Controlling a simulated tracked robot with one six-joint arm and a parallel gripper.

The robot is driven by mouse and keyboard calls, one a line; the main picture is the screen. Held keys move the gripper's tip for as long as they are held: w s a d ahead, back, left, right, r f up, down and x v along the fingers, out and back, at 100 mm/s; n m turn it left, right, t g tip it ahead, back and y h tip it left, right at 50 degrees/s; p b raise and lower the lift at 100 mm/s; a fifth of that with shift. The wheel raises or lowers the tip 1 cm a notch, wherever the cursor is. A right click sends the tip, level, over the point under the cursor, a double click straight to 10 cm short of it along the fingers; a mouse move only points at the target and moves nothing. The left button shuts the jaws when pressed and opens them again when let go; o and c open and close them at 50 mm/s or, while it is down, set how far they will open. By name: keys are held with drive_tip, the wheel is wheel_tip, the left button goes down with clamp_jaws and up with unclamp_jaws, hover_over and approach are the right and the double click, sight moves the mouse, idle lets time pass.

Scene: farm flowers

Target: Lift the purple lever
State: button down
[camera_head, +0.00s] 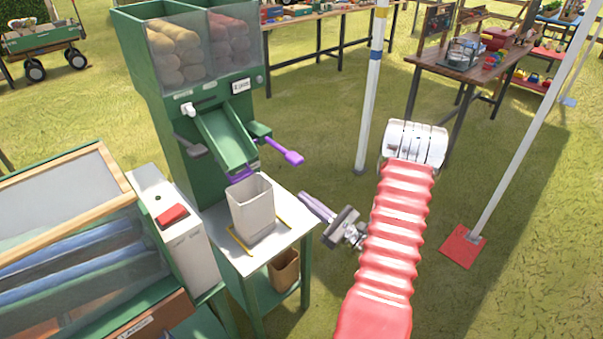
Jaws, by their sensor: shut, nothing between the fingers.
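The purple lever (284,151) sticks out to the right from the front of the green dispenser (180,150), beside its chute (228,138). It slants slightly downward to a thicker end. My gripper (305,197), with purplish fingers, is below and slightly right of the lever in the picture, apart from it. Its fingers point up and left, are shut and hold nothing. My red ribbed arm hides part of the ground behind it.
A grey bin (251,208) stands on a small white table (290,232) under the chute, left of my gripper. A white box with a red button (172,216) is further left. A white pole (369,110) rises behind my arm. Open grass lies to the right.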

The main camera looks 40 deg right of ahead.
drive_tip(key=d+f+m+h, duration=0.1)
drive_tip(key=s+d+h, duration=0.1)
drive_tip(key=s+d+f+m+h, duration=0.1)
drive_tip(key=d, duration=0.1)
drive_tip(key=shift+s+f+m+t+h, duration=0.1)
drive_tip(key=shift+f+m+t+h, duration=0.2)
drive_tip(key=shift+t, duration=0.1)
drive_tip(key=w+r, duration=0.7)
drive_tip(key=w, duration=0.2)
drive_tip(key=shift+w+a, duration=0.15)
drive_tip(key=shift+w, duration=0.05)
idle(0.5)
